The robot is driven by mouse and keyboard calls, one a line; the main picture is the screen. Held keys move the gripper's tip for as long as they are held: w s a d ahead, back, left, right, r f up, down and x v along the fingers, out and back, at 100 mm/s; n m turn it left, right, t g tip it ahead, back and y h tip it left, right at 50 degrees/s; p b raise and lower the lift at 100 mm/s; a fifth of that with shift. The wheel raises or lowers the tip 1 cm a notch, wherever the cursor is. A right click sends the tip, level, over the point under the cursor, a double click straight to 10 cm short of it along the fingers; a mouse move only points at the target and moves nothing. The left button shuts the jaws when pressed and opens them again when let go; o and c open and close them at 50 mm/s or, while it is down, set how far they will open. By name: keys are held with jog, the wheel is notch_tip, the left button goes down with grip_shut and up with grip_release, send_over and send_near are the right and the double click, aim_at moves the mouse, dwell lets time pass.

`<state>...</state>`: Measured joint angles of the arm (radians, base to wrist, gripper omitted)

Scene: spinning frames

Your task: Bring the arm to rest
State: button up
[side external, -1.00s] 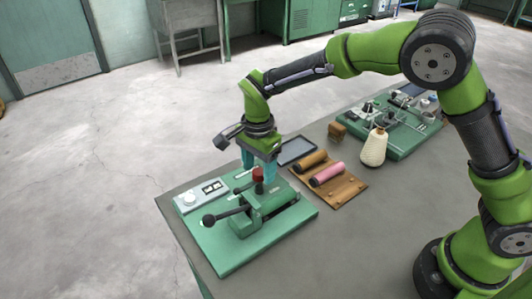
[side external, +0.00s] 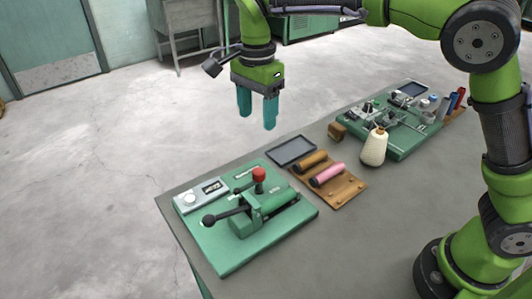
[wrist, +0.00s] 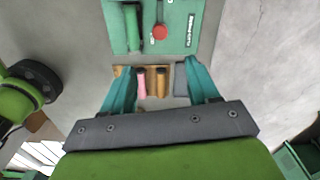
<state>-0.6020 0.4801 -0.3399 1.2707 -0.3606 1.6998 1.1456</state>
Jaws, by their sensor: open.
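My gripper (side external: 257,112) is open and empty, raised well above the table and clear of everything. Its two teal fingers point down. In the wrist view, the fingers (wrist: 160,85) stand wide apart with nothing between them at their own height. Below is a green machine (side external: 255,212) with a red knob (side external: 259,174) and a lever with a black ball end (side external: 209,220). The machine's base and red knob (wrist: 160,32) also show at the top of the wrist view.
A wooden rack (side external: 340,190) holds a brown roll (side external: 309,161) and a pink roll (side external: 327,174). A dark tray (side external: 291,151) lies beside it. A cream thread cone (side external: 374,149) stands by a second green machine (side external: 405,130). The air around my gripper is free.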

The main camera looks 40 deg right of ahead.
jog(key=shift+r, duration=0.85)
